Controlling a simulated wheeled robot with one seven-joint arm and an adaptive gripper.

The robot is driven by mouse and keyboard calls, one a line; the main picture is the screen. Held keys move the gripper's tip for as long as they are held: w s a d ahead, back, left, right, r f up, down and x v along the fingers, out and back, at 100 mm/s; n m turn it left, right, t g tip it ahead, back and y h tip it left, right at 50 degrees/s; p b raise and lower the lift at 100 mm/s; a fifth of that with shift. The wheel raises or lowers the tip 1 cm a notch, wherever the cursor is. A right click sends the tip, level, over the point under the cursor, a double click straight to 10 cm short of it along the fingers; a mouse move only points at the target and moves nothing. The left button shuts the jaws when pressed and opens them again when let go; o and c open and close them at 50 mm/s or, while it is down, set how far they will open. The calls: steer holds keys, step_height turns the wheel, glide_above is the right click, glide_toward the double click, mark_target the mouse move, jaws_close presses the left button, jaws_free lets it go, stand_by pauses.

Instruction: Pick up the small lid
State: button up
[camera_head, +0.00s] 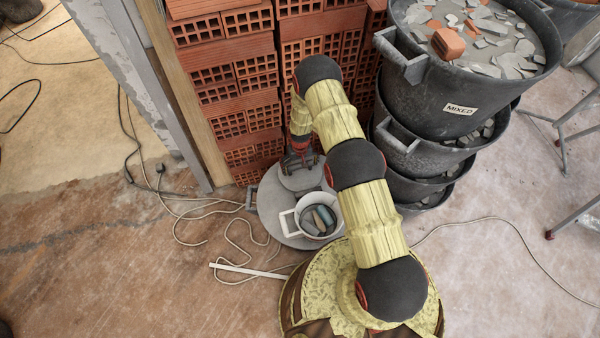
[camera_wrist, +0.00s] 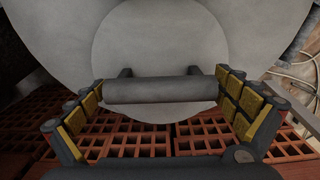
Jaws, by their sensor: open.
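The small lid (camera_head: 303,182) is a grey disc with a dark bar handle. It lies on a larger grey round surface (camera_head: 270,192) at the foot of the brick stacks. In the wrist view the small lid (camera_wrist: 160,40) fills the upper middle, and its handle (camera_wrist: 165,90) runs crosswise. My gripper (camera_head: 298,160) reaches down over the lid from the brick side. In the wrist view my gripper (camera_wrist: 160,92) is open, with one yellow-padded finger beyond each end of the handle. I cannot tell whether any finger touches it.
A small white pot (camera_head: 299,217) holding stones stands beside the lid. Red hollow bricks (camera_head: 230,75) rise close behind my gripper. Stacked black buckets (camera_head: 440,95), the top one marked MIXED, stand to the right. Cables (camera_head: 190,215) lie on the floor at left.

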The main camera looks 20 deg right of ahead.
steer(key=c, duration=0.3)
steer(key=c, duration=0.7)
